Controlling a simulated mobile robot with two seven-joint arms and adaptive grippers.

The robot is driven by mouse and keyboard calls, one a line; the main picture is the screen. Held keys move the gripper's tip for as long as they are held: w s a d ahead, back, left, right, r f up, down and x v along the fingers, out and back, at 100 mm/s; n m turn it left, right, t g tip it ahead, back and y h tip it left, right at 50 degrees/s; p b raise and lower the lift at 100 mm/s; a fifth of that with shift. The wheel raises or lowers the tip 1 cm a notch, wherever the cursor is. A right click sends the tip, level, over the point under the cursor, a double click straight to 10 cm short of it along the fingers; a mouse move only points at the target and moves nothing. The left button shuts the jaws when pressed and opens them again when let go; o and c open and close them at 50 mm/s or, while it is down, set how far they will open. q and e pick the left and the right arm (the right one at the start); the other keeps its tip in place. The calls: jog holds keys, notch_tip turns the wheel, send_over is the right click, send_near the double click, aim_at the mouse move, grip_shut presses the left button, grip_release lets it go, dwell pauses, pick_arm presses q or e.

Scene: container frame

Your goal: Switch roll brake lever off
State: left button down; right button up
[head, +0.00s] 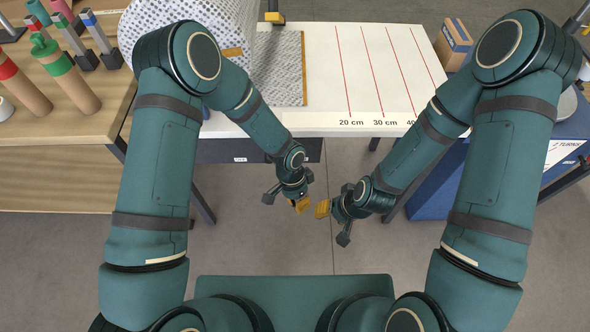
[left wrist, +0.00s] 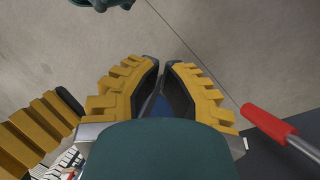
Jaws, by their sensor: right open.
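A lever with a red grip (left wrist: 266,122) on a metal rod shows at the right edge of the left wrist view, to the right of my left fingers and apart from them. I cannot pick this lever out in the head view. A large patterned roll (head: 160,30) stands at the back left of the white table. My left gripper (head: 302,205) hangs in front of the table's front edge. Its yellow-backed fingers (left wrist: 162,75) hold nothing visible, and their gap is unclear. My right gripper (head: 323,208) is open and empty, pointing left close beside my left one.
The white table (head: 360,60) bears red lines marked in centimetres and a patterned sheet (head: 285,70). A wooden workbench (head: 60,125) with several tools is at left. A cardboard box (head: 453,42) and a blue cabinet (head: 440,190) are at right. The grey floor below my grippers is clear.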

pick_arm(q)
jog(key=w+d+r+m+t+y+p, duration=0.4)
jog(key=w+d+r+m+y, duration=0.3)
jog(key=w+r+m, duration=0.1)
jog(key=shift+w+d+r+m+y+p, duration=0.15)
jog(key=shift+w+r+m+y+p, duration=0.2)
jog(key=shift+w+m, duration=0.4)
jog(key=shift+f, duration=0.1)
jog(key=a+r+x, duration=0.1)
jog(key=x, duration=1.2)
jog(key=shift+a+f, duration=0.2)
jog(key=shift+a, duration=0.25)
jog(key=shift+w, duration=0.15)
